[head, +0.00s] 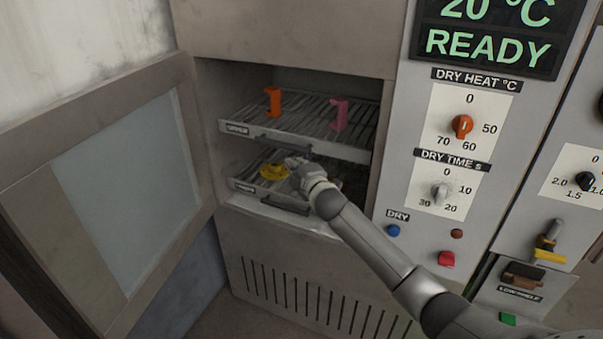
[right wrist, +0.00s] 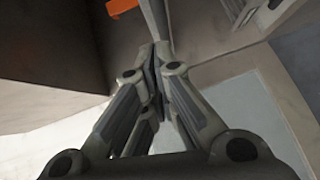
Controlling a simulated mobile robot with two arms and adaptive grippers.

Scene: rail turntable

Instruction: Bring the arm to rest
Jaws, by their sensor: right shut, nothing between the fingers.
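My right arm reaches into the open drying cabinet (head: 285,75) from the lower right in the head view. My right gripper (head: 294,163) is at the lower rack, between the two rack fronts in the picture, just right of a yellow piece (head: 272,172). In the right wrist view its fingers (right wrist: 161,58) are shut together with nothing between them. Whether the gripper touches the rack or the yellow piece I cannot tell. The hand and forearm hide the right part of the lower rack. My left gripper is not in view.
The upper rack (head: 236,128) holds an orange piece (head: 273,101) and a pink piece (head: 339,113). The cabinet door (head: 125,175) stands open at left. Right of the cabinet is a panel with an orange heat knob (head: 462,127), a time knob (head: 440,192) and buttons.

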